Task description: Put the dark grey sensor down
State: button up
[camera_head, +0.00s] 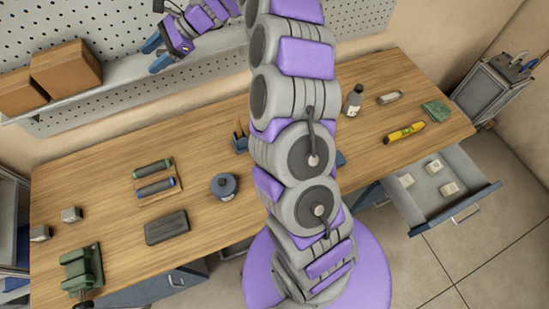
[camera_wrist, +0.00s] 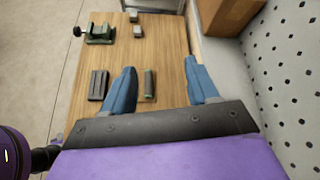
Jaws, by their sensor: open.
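My gripper (camera_head: 155,52) is raised at the upper left, in front of the pegboard shelf and above the back of the bench. In the wrist view its two blue fingers (camera_wrist: 160,65) are spread wide with nothing held between them. A dark grey ribbed block (camera_head: 167,227) lies flat on the left part of the bench, apart from the gripper; it also shows in the wrist view (camera_wrist: 98,85), left of the fingers. It is the only dark grey block I see, but I cannot tell for certain that it is the sensor.
The wooden bench (camera_head: 110,205) carries two dark rollers on a stand (camera_head: 157,180), a dark reel (camera_head: 224,186), a green vice (camera_head: 82,270) and small grey cubes (camera_head: 71,214). Boxes (camera_head: 66,69) stand on the shelf. An open drawer (camera_head: 440,200) juts out at right. My arm hides the bench middle.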

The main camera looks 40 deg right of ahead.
jog(key=s+a+r+n+g+h, duration=0.1)
jog(key=s+a+n, duration=0.15)
jog(key=s, duration=0.55)
jog(key=s+a+r+n+g+h, duration=0.15)
jog(key=s+n, duration=0.25)
jog(key=s, duration=0.4)
jog(key=s+a+n+g+h, duration=0.2)
jog(key=s+n, duration=0.2)
jog(key=s, duration=0.4)
jog(key=s+d+f+n+h, duration=0.1)
jog(key=s+d+n+h, duration=0.1)
jog(key=s, duration=0.6)
jog(key=s+d+f+n+h, duration=0.2)
jog(key=s+d, duration=0.3)
jog(key=s, duration=0.3)
jog(key=s+d+f+n+h, duration=0.2)
jog(key=s+d+n+h, duration=0.1)
jog(key=s, duration=0.5)
jog(key=shift+d+g, duration=0.35)
jog(key=shift+g, duration=0.1)
notch_tip(320, 180, down, 20)
jog(key=b, duration=1.9)
jog(key=shift+r+b, duration=0.25)
jog(key=shift+b, duration=0.1)
jog(key=shift+c, duration=0.3)
